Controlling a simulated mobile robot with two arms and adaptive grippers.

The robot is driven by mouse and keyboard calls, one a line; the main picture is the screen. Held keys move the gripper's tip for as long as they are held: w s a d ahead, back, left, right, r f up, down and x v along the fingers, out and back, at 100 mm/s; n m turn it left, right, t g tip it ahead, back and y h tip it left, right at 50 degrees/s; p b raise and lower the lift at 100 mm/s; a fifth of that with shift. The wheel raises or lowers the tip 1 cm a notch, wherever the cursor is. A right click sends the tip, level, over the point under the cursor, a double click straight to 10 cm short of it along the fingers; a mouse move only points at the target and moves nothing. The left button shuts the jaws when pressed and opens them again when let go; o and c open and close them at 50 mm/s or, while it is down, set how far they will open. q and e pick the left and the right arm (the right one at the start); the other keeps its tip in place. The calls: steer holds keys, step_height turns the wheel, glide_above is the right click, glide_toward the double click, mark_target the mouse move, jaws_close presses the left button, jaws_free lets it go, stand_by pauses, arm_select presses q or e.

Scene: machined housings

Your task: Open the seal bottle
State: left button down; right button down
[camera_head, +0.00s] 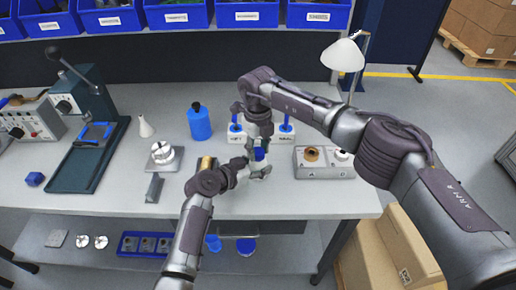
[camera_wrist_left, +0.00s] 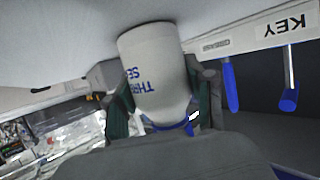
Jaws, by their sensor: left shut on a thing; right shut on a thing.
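The seal bottle (camera_wrist_left: 155,75) is pale with blue lettering, partly readable as "THRE" and "SE". In the left wrist view it sits between the two fingers of my left gripper (camera_wrist_left: 160,100), which is shut on it. A blue edge (camera_wrist_left: 188,128) shows at its lower end there. In the head view my left gripper (camera_head: 254,170) is low over the bench, mostly covering the bottle. A blue cap (camera_head: 259,154) shows just above it. My right gripper (camera_head: 258,146) comes down from above and is shut at the blue cap. Whether the cap has turned cannot be told.
A blue bottle (camera_head: 199,123), a white funnel-like piece (camera_head: 145,127) and a metal fixture (camera_head: 163,156) stand to the left. Blue-handled tools (camera_head: 286,125) stand behind the grippers. The bench (camera_head: 340,200) front right is clear.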

steer(key=n, duration=1.4)
steer(key=shift+n, duration=0.4)
steer(key=n, duration=0.2)
steer(key=shift+n, duration=0.4)
steer(key=shift+r, duration=0.15)
steer(key=shift+r, duration=1)
